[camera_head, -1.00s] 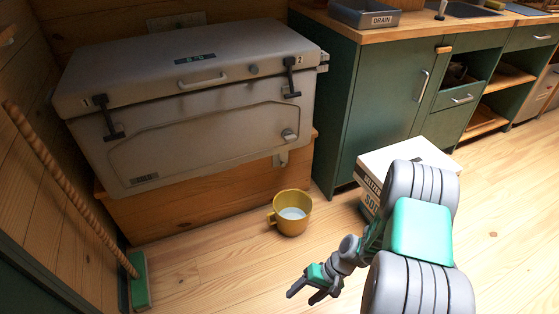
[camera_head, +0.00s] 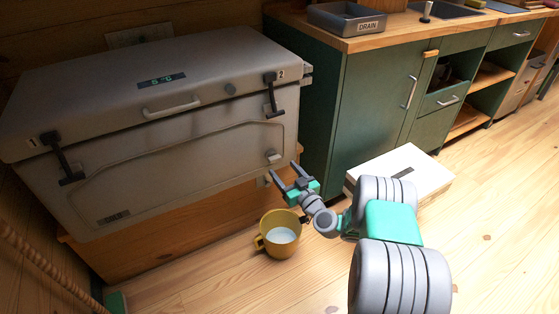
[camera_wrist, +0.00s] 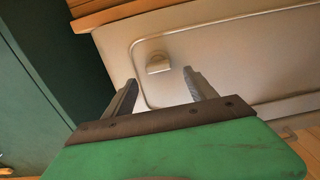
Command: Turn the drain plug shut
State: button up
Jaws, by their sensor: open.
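The drain plug (camera_head: 273,156) is a small pale knob low on the right of the front face of a grey cooler (camera_head: 190,150). In the wrist view the plug (camera_wrist: 158,62) appears just beyond the fingertips, roughly between them, with the cooler face (camera_wrist: 215,60) behind it. My gripper (camera_head: 285,174) is open and empty, just below and to the right of the plug in the head view. In the wrist view the gripper (camera_wrist: 158,82) has its two fingers apart. No contact with the plug shows.
A yellow mug (camera_head: 278,235) with pale liquid stands on the floor below the plug. A white box (camera_head: 425,174) sits beside my arm. A green cabinet (camera_head: 370,115) with a grey DRAIN tray (camera_head: 335,20) stands right of the cooler. A wooden handle (camera_head: 40,262) is at lower left.

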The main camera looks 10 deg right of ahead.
aim_at(276, 160)
jog(key=x, duration=0.6)
jog(key=shift+w+d+b, duration=0.1)
jog(key=shift+w+b, duration=0.1)
jog(key=shift+b, duration=0.2)
jog(key=shift+c, duration=0.3)
